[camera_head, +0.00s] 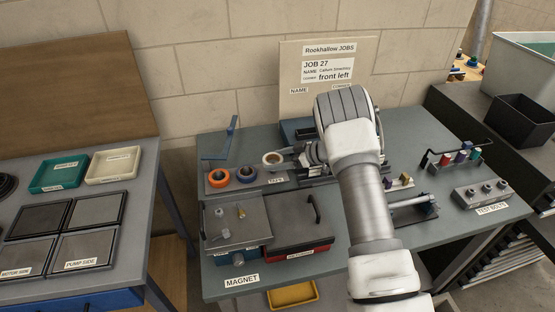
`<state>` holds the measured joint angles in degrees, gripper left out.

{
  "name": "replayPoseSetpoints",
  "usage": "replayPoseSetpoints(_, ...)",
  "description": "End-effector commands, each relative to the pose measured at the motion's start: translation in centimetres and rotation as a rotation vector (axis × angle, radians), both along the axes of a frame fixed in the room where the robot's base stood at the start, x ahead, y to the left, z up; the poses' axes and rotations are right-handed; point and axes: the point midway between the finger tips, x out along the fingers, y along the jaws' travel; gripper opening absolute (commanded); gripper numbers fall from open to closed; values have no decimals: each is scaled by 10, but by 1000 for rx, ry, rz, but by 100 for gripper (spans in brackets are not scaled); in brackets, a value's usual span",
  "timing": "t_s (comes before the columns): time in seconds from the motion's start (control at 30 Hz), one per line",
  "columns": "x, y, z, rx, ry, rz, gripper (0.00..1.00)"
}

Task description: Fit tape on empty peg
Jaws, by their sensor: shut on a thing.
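A white tape roll (272,158) with a tan centre is above or at the right part of the tape rack (262,182). My gripper (287,152) reaches it from the right and is shut on its edge. An orange tape roll (218,178) and a blue tape roll (246,174) sit side by side on the rack, left of the white roll. No empty peg shows clearly; the white roll and my gripper cover that part of the rack. I cannot tell whether the white roll touches the rack.
In front of the rack are a grey-topped box (236,226) with small parts and a dark red box (300,231) with a handle. A job board (327,75) stands at the back. A bolt block (483,194) is at right.

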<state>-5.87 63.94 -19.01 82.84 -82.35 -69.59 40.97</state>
Motion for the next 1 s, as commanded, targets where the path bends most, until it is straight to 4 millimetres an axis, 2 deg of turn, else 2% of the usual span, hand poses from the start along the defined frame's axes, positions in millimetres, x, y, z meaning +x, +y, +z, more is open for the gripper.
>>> replayPoseSetpoints(0.23, 0, 0, 12, 0, 1, 0, 27)
replayPoseSetpoints(0.5, 0, 0, 12, 0, 1, 0, 27)
replayPoseSetpoints(0.53, 0, 0, 12, 0, 1, 0, 87)
replayPoseSetpoints(0.6, 0, 0, 12, 0, 1, 0, 100)
replayPoseSetpoints(0.87, 0, -1, 12, 0, 0, -1, 100)
replayPoseSetpoints(1.0, -3, -11, 17, 0, 0, -4, 100)
